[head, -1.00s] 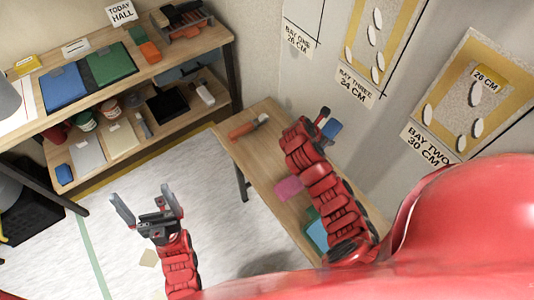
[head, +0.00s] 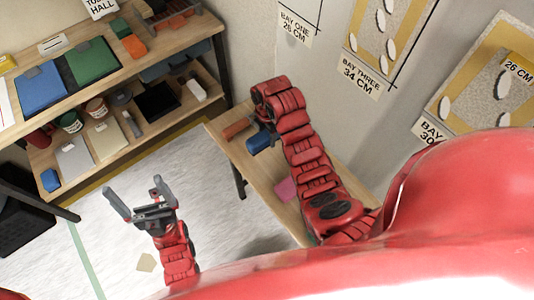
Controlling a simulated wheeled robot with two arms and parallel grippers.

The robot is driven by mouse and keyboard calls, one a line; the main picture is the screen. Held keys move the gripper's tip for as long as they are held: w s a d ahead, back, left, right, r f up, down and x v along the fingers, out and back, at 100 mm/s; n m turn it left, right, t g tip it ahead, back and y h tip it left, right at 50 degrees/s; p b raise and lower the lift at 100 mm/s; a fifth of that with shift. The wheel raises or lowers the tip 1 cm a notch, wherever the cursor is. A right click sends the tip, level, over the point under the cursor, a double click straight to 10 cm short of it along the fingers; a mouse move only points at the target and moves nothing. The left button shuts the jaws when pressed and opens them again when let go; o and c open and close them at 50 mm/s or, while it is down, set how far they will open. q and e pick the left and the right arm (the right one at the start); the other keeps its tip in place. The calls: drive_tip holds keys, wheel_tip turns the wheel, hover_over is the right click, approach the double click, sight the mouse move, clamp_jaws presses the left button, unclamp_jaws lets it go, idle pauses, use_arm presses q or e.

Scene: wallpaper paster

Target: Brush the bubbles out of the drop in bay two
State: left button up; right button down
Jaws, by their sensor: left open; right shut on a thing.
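The bay two drop (head: 474,95) is a speckled grey sheet with an ochre border on the wall at the far right, partly cut off by the frame. White oval bubbles (head: 503,84) show on it. Its bay label (head: 428,131) is partly hidden by my red body. My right gripper (head: 264,128) is shut on a blue tool (head: 260,141) above the small wooden table, away from the drop; its fingertips are mostly hidden by the arm. My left gripper (head: 138,202) is open and empty over the pale floor.
Bay three (head: 377,55), also with white bubbles, hangs left of bay two. An orange-handled tool (head: 237,128) and a pink item (head: 286,189) lie on the small table (head: 222,150). A loaded shelf (head: 118,80) stands at the left.

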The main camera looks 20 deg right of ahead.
sight(267, 145)
drive_tip(key=shift+f, duration=0.3)
wheel_tip(267, 145, down, 5)
drive_tip(key=shift+f, duration=0.1)
wheel_tip(267, 145, down, 3)
drive_tip(key=shift+f, duration=0.45)
drive_tip(key=shift+s+r, duration=0.1)
drive_tip(key=c, duration=0.7)
unclamp_jaws()
drive_tip(key=o, duration=0.5)
